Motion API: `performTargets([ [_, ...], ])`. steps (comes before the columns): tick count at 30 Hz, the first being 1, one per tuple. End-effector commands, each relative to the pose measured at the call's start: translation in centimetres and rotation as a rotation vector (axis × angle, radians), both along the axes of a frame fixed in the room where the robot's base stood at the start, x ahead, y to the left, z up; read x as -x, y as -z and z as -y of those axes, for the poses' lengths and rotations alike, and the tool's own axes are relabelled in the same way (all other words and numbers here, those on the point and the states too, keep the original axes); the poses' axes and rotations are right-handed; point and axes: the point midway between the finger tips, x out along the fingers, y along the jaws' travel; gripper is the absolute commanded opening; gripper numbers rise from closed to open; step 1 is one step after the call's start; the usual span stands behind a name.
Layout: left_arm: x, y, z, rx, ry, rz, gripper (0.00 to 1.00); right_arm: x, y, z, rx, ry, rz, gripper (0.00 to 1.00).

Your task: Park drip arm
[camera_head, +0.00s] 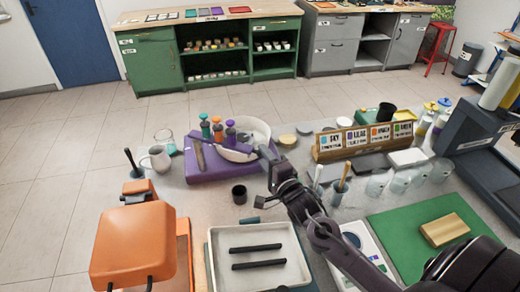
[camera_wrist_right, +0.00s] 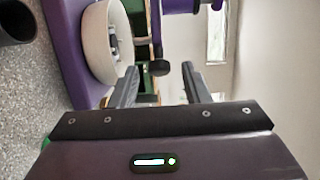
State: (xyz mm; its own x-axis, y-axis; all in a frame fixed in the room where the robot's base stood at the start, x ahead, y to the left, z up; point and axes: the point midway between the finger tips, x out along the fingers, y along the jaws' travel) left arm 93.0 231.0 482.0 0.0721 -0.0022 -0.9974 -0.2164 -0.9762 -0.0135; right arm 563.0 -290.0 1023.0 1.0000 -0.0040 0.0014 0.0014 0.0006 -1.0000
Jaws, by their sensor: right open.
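A purple stand (camera_head: 205,170) holds a wide white bowl (camera_head: 240,155) and pump bottles with teal (camera_head: 205,127), orange (camera_head: 217,128) and purple (camera_head: 231,132) tops. The stand (camera_wrist_right: 72,60) and bowl (camera_wrist_right: 96,42) also show in the right wrist view. My right gripper (camera_head: 272,161) is at the stand's right side, beside the bowl. Its jaws (camera_wrist_right: 160,86) are open. A dark knob on a thin stem (camera_wrist_right: 160,68), perhaps part of the drip arm, shows between the fingertips; I cannot tell whether they touch it. My left gripper is not in view.
A small dark cup (camera_head: 239,194) stands in front of the stand. A white tray (camera_head: 218,262) with two black bars and an orange machine (camera_head: 132,245) are nearer. A labelled wooden rack (camera_head: 330,152) stands to the right, with clear cups (camera_head: 378,184) and a green mat (camera_head: 400,235).

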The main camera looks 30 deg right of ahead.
Motion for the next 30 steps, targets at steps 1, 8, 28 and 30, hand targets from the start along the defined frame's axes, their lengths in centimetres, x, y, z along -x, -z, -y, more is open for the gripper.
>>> performTargets([
  [1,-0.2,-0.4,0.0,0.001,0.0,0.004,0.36,-0.8,-0.3,0.1,0.002,0.001,0.002,0.43],
  [8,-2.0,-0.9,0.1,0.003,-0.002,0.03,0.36,-2.6,-0.1,0.0,0.001,0.001,0.001,0.43],
  [28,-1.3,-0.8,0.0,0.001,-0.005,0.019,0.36,-2.8,0.0,0.0,0.001,0.0,0.0,0.0],
  [30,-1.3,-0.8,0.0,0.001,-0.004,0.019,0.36,-2.8,0.0,0.0,0.001,0.0,0.0,0.0],
])
